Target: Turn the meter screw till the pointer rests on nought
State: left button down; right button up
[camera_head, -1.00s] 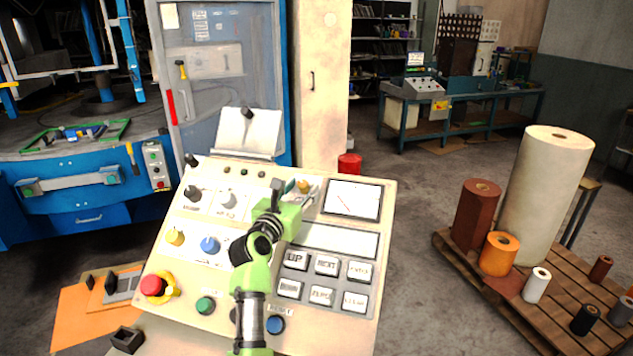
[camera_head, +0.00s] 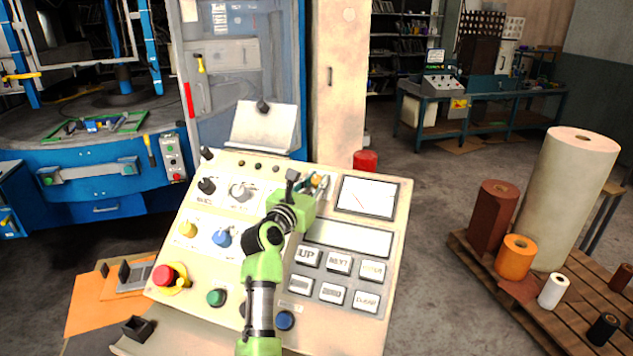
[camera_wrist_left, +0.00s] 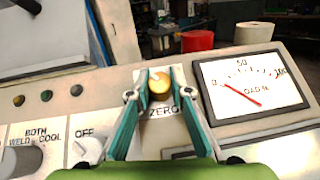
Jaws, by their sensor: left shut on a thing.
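The meter screw (camera_wrist_left: 159,84) is a yellow-brass knob above the word ZERO on the sloping control panel. My left gripper (camera_head: 319,184) is at it, and in the wrist view its two teal fingers (camera_wrist_left: 157,85) are shut on the screw from both sides. In the head view the fingers partly hide the screw. The meter (camera_wrist_left: 254,84), right of the screw, has a white face marked 50 and 100. Its red pointer (camera_wrist_left: 240,94) slants up to the left, its tip near the low end of the scale. Whether it is exactly on nought I cannot tell. My right gripper is not in view.
The panel (camera_head: 208,262) carries grey keys (camera_head: 338,262) below the meter, a red stop button (camera_head: 165,275) and several knobs left of my arm. A red cylinder (camera_head: 365,161) stands behind it. A pallet (camera_head: 500,283) with rolls is at the right, with clear floor between.

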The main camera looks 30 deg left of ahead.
pick_arm(q)
jog(key=shift+m, duration=0.3)
jog(key=m+h+b, duration=0.1)
jog(key=m+h, duration=0.4)
jog(key=shift+a+m+g+h, duration=0.15)
jog(key=shift+m+g+h, duration=0.15)
jog(key=shift+m, duration=0.1)
jog(key=shift+m+g+h, duration=0.8)
jog(key=shift+m+h, duration=0.6)
jog(key=shift+m, duration=0.4)
jog(key=c, duration=2)
grip_release()
jog(key=shift+o, duration=0.9)
jog(key=shift+w+f, duration=0.1)
jog(key=shift+w, duration=0.15)
